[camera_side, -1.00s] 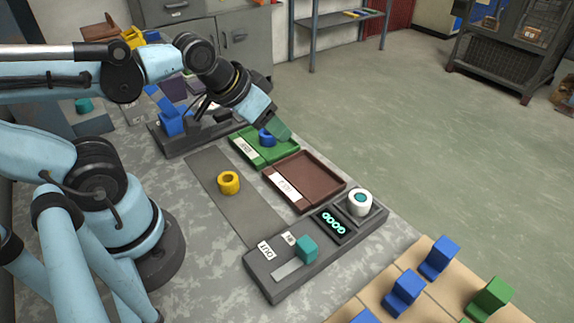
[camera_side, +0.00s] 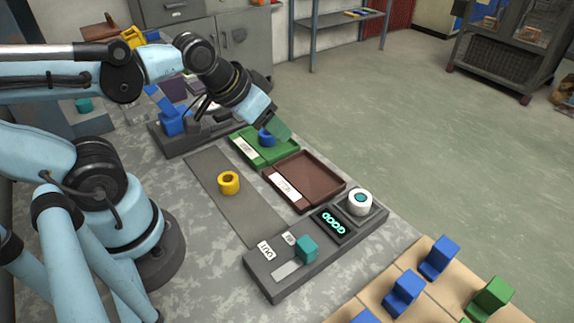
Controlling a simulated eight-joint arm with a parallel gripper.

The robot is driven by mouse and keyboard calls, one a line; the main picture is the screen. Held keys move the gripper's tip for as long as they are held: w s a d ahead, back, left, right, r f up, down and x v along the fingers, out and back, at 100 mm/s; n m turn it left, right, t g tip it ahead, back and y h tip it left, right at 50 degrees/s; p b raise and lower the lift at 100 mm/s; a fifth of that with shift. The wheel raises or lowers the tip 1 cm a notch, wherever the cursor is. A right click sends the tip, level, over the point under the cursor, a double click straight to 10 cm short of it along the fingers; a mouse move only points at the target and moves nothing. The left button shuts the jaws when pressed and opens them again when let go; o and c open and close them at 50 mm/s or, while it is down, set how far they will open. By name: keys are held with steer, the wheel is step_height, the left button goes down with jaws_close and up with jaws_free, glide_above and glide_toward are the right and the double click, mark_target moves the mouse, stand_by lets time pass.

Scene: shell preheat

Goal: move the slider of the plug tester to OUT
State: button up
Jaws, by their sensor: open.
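The plug tester (camera_side: 270,278) is a long dark grey box at the front of the bench. Its teal slider block (camera_side: 307,249) sits at the right end of a pale slot (camera_side: 285,270), beside the small IN label (camera_side: 289,238). The OUT label (camera_side: 265,250) is farther left. A lit display (camera_side: 333,222) appears to read GOOD. A white round piece with a teal centre (camera_side: 360,203) stands at the tester's right end. My gripper (camera_side: 281,131) is open, well behind the tester, low over the green tray (camera_side: 283,151); its fingers are partly hidden.
A blue ring (camera_side: 266,138) lies in the green tray close to my gripper. An empty brown tray (camera_side: 308,179) lies between that tray and the tester. A yellow ring (camera_side: 228,183) stands on a grey strip (camera_side: 210,168). Blue and green blocks (camera_side: 440,258) stand at front right.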

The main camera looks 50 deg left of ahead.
steer(key=shift+o, duration=0.3)
steer(key=shift+o, duration=0.5)
steer(key=shift+d, duration=0.15)
step_height(320, 180, up, 2)
steer(key=g, duration=0.7)
glide_above(306, 244)
steer(key=shift+f, duration=5.8)
jaws_close()
